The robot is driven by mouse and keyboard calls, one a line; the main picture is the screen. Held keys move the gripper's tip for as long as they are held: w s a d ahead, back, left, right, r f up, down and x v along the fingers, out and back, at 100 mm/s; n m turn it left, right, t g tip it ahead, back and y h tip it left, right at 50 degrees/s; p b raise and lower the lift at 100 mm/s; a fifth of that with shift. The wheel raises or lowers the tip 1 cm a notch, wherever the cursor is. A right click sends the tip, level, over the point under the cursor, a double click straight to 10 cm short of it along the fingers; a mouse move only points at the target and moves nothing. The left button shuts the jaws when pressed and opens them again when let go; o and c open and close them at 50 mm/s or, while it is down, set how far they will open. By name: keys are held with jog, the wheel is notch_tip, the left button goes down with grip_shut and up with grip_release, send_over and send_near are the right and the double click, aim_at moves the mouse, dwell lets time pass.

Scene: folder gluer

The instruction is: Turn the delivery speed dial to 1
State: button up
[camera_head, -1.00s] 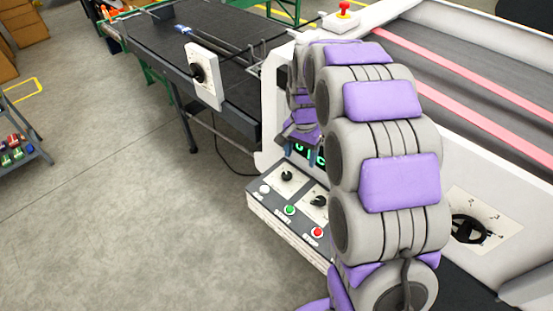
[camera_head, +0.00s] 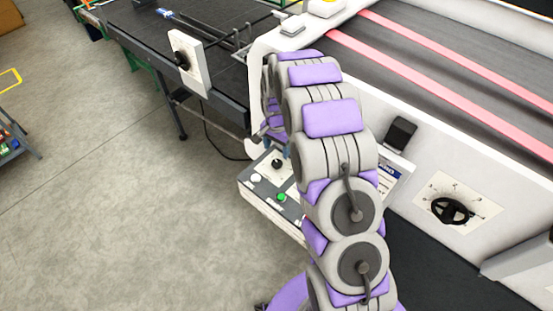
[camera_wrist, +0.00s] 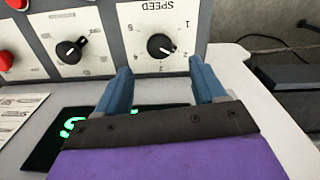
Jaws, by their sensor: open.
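In the wrist view, which shows the panel upside down, a black dial (camera_wrist: 160,46) sits on a white plate marked SPEED with numbers around it. Its white pointer mark appears to point near the 2; the 1 is beside it. Any word before SPEED is out of frame. My gripper (camera_wrist: 160,65) is open, its two blue fingers spread either side of the dial's lower area, with nothing between them. I cannot tell how far they are from the panel. In the head view the dial (camera_head: 278,164) shows on the panel just below my gripper (camera_head: 275,140).
A second dial (camera_wrist: 72,50) and a red button (camera_wrist: 5,60) lie to the left in the wrist view. A dark green-lit display (camera_wrist: 70,130) is partly behind my gripper. The head view shows a conveyor-side dial (camera_head: 182,60), another dial (camera_head: 450,210) and a green button (camera_head: 282,197).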

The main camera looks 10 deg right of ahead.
aim_at(277, 162)
notch_tip(277, 162, down, 8)
jog(key=shift+r+p, duration=0.1)
jog(key=shift+p, duration=0.25)
jog(key=shift+c, duration=0.4)
jog(key=c, duration=1)
jog(key=shift+w+n, duration=0.1)
jog(key=shift+n, duration=0.2)
jog(key=n+b, duration=0.3)
jog(key=n, duration=0.2)
jog(key=shift+n, duration=0.3)
jog(key=n+b, duration=0.2)
jog(key=n, duration=0.3)
jog(key=shift+n, duration=0.3)
jog(key=shift+r, duration=0.1)
